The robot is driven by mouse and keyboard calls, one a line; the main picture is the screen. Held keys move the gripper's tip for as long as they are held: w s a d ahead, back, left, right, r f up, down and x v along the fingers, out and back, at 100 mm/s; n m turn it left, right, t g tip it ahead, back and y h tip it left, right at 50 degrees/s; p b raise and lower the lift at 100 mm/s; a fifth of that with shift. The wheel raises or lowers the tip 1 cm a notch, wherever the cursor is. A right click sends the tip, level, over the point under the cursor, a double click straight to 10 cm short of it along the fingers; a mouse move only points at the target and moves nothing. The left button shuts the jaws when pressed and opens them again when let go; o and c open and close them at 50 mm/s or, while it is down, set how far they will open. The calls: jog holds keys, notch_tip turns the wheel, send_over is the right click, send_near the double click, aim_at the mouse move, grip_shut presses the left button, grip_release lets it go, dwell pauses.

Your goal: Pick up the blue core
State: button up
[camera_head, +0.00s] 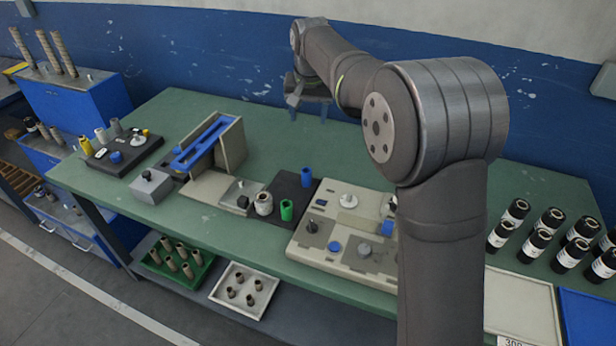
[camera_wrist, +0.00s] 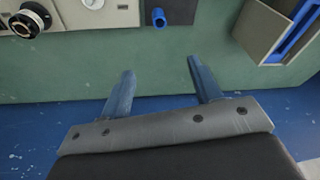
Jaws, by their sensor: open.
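The blue core (camera_head: 306,177) is a small upright tube standing on a black mat (camera_head: 291,189) on the green bench, behind a green core (camera_head: 287,210). In the wrist view the blue core (camera_wrist: 158,17) shows at the top centre, beyond the fingertips, with its hollow top end visible. My gripper (camera_head: 308,118) hangs over the back part of the bench, near the blue wall, apart from the core. In the wrist view my gripper (camera_wrist: 159,67) has its two blue fingers spread with nothing between them.
A beige block with a blue slotted frame (camera_head: 204,142) stands left of the core. A beige machine panel (camera_head: 318,236) with knobs lies to the right. A white-and-dark roll (camera_head: 264,203) stands beside the green core. Several black rolls (camera_head: 537,245) stand far right. The bench behind the core is clear.

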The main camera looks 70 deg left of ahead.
jog(key=w+a+f+n+h, duration=0.2)
jog(key=a+f+n, duration=0.2)
jog(key=a+f, duration=0.3)
send_over(306, 172)
jog(key=shift+g, duration=0.4)
jog(key=f, duration=1.3)
jog(key=shift+a, duration=0.25)
jog(key=f, duration=0.5)
jog(key=shift+d+f, duration=0.1)
jog(key=shift+d, duration=0.1)
jog(key=c, duration=1)
